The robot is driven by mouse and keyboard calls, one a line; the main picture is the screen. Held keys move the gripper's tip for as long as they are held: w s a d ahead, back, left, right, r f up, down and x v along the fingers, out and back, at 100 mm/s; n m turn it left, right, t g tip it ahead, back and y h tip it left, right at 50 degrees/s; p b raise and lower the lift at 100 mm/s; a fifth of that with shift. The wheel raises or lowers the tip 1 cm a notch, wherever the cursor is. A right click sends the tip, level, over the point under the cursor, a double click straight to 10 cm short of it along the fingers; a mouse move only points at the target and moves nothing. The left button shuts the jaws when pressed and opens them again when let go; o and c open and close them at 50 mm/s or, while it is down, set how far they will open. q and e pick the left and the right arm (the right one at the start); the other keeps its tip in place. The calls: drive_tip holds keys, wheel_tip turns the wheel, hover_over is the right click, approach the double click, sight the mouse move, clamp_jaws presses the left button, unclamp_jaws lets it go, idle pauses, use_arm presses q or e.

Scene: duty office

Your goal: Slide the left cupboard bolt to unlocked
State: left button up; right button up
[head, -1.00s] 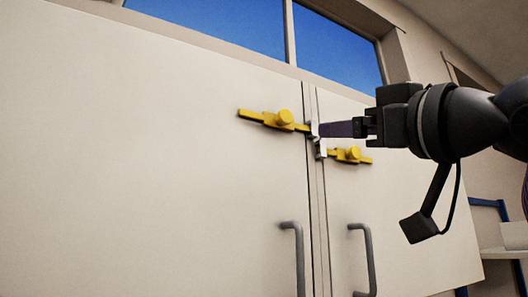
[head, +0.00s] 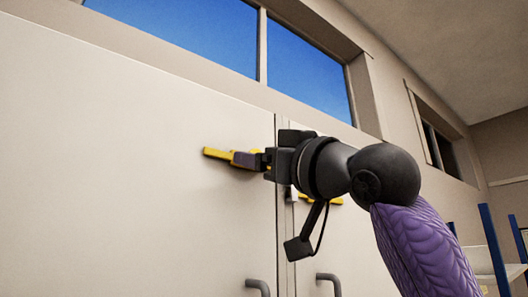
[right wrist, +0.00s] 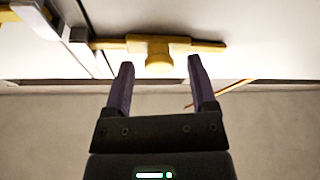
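The left cupboard bolt (head: 217,153) is a yellow bar on the left door, beside the seam between the doors. In the right wrist view, the bolt (right wrist: 203,47) has a round knob (right wrist: 158,55) in its middle, and one end reaches the seam. My right gripper (head: 247,160) is at this bolt and hides its knob and inner end in the head view. In the right wrist view, my right gripper (right wrist: 161,64) is open, its purple fingertips on either side of the knob with visible gaps. My left gripper is not in view.
A second yellow bolt (head: 335,200) is on the right door, partly behind my right wrist; it also shows in the right wrist view (right wrist: 20,16). Grey door handles (head: 258,287) are below. Blue-framed shelving (head: 492,250) stands at the right.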

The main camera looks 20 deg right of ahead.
sight(222, 150)
drive_tip(key=shift+w+f, duration=0.1)
drive_tip(key=shift+w, duration=0.15)
drive_tip(key=c, duration=0.5)
drive_tip(key=shift+s, duration=0.1)
clamp_jaws()
idle(0.3)
drive_tip(key=shift+s+a+b, duration=0.2)
drive_tip(key=shift+s+a, duration=0.15)
drive_tip(key=shift+a, duration=0.6)
drive_tip(key=shift+s+a+b, duration=0.15)
drive_tip(key=shift+s+a, duration=0.15)
drive_tip(key=shift+a, duration=0.6)
drive_tip(key=shift+d, duration=0.15)
drive_tip(key=shift+o, duration=0.8)
unclamp_jaws()
drive_tip(key=o, duration=0.4)
drive_tip(key=shift+a, duration=0.2)
